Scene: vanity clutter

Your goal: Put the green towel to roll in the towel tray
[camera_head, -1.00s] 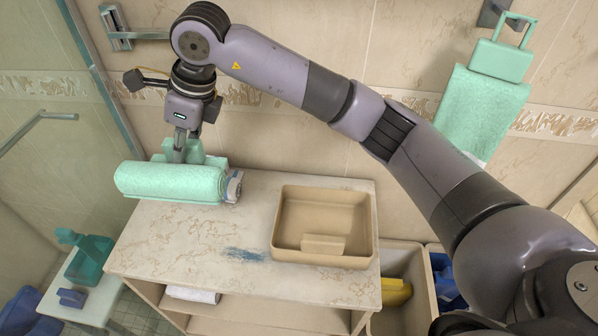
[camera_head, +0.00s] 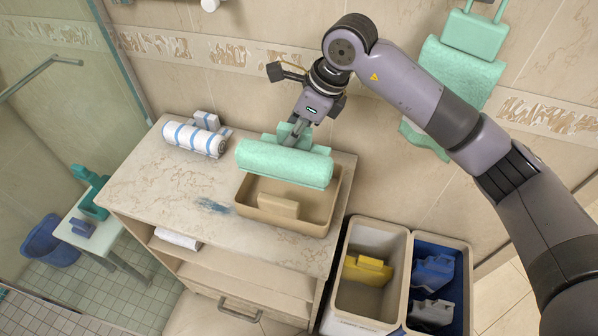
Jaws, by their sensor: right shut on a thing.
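The rolled green towel (camera_head: 284,163) is a mint-green roll with a handle-like block on its back side. My right gripper (camera_head: 291,135) is shut on it at that block and holds it above the back part of the towel tray. The towel tray (camera_head: 330,212) is a tan, open box with a small block on its front wall, standing on the right side of the marble counter. The towel hides the tray's back rim and part of its inside. I cannot tell whether the towel touches the tray. My left gripper is not in view.
A white and blue striped rolled towel (camera_head: 194,139) lies on the counter (camera_head: 140,180), left of the tray. A blue smear (camera_head: 212,205) marks the counter. Two bins, tan (camera_head: 345,285) and blue (camera_head: 455,265), stand to the right. A green towel (camera_head: 455,75) hangs on the wall.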

